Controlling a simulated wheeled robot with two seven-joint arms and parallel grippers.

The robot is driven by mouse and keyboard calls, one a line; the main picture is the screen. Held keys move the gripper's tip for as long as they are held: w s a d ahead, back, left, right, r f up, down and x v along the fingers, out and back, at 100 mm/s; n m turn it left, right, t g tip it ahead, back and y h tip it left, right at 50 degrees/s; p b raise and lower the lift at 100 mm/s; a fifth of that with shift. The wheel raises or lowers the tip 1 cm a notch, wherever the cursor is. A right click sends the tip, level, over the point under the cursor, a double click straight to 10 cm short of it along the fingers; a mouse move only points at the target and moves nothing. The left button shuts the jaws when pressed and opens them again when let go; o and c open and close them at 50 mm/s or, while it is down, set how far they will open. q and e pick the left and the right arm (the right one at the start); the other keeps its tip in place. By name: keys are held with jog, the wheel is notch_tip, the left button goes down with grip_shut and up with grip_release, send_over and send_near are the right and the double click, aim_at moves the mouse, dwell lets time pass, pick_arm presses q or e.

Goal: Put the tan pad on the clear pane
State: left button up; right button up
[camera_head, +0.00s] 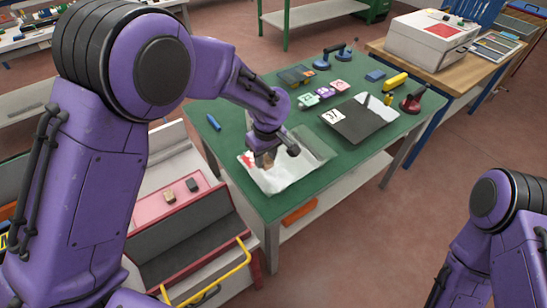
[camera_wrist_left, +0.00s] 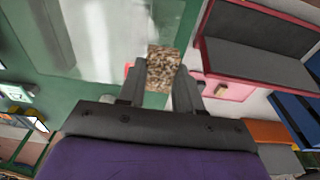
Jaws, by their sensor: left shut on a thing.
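The tan pad (camera_wrist_left: 163,68) is a small speckled block held between the fingertips of my left gripper (camera_wrist_left: 160,88). In the head view the left gripper (camera_head: 265,160) points down over the near left part of the clear pane (camera_head: 312,152), and the pad is mostly hidden there. The clear pane lies flat on the green table and looks partly white with glare; it also shows in the wrist view (camera_wrist_left: 110,35). I cannot tell whether the pad touches the pane. My right arm shows at the lower right, but its gripper is out of view.
A dark pane (camera_head: 358,122) with a white label lies to the right on the green table (camera_head: 235,115). Behind it are coloured blocks, a yellow tool (camera_head: 395,82) and suction cups. A red-rimmed tray (camera_head: 150,215) with two small blocks stands left of the table.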

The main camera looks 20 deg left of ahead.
pick_arm(q)
jog(key=p, duration=0.1)
send_over(271, 170)
jog(key=f, duration=0.5)
jog(key=shift+s+d+f, duration=0.15)
jog(key=shift+s+d, duration=0.05)
jog(key=shift+s, duration=0.1)
notch_tip(271, 170, down, 3)
jog(key=shift+w+a+r+p, duration=0.1)
jog(key=shift+r+p, duration=0.1)
jog(key=shift+p, duration=0.85)
jog(key=shift+f, duration=0.4)
jog(key=shift+f, duration=0.2)
jog(key=o, duration=1)
